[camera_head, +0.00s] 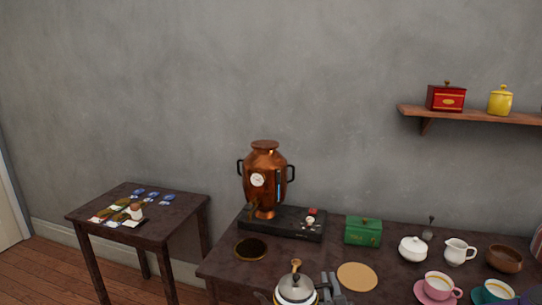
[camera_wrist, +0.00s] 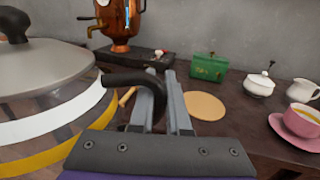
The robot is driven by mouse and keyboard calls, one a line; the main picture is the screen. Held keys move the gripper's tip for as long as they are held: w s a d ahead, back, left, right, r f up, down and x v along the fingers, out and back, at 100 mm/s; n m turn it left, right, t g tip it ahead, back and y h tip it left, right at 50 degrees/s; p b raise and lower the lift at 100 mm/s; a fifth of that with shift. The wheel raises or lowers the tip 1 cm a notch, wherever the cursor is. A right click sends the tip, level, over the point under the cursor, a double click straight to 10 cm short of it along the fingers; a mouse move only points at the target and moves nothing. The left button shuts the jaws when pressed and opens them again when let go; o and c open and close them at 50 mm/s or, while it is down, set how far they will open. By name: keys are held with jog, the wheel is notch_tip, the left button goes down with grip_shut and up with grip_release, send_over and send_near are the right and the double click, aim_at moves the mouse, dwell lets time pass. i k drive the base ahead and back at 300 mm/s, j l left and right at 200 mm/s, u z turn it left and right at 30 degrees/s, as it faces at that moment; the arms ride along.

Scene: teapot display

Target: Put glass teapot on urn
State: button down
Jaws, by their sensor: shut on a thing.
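The glass teapot (camera_head: 297,291) is at the bottom edge of the head view, in front of the table, with a grey lid and dark knob. In the wrist view the teapot (camera_wrist: 45,120) fills the left side, with white and yellow bands on its body. My gripper (camera_head: 328,291) is at its right side. In the wrist view my gripper (camera_wrist: 160,95) is shut on the teapot's black curved handle. The copper urn (camera_head: 265,180) stands upright on a black base at the back of the table, apart from the teapot. The urn's lower part shows in the wrist view (camera_wrist: 120,20).
A dark round mat (camera_head: 250,249) lies before the urn, and a tan round mat (camera_head: 357,277) lies to the right. A green box (camera_head: 363,231), white sugar bowl (camera_head: 412,249), creamer (camera_head: 459,251) and cups stand right. A side table (camera_head: 180,213) is left.

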aim_at(265, 143)
jog(key=i+j+z, duration=0.2)
jog(key=j+z, duration=0.15)
jog(key=j, duration=0.8)
jog(key=i+j+z, duration=0.1)
jog(key=j+z, duration=0.25)
jog(key=j, duration=0.8)
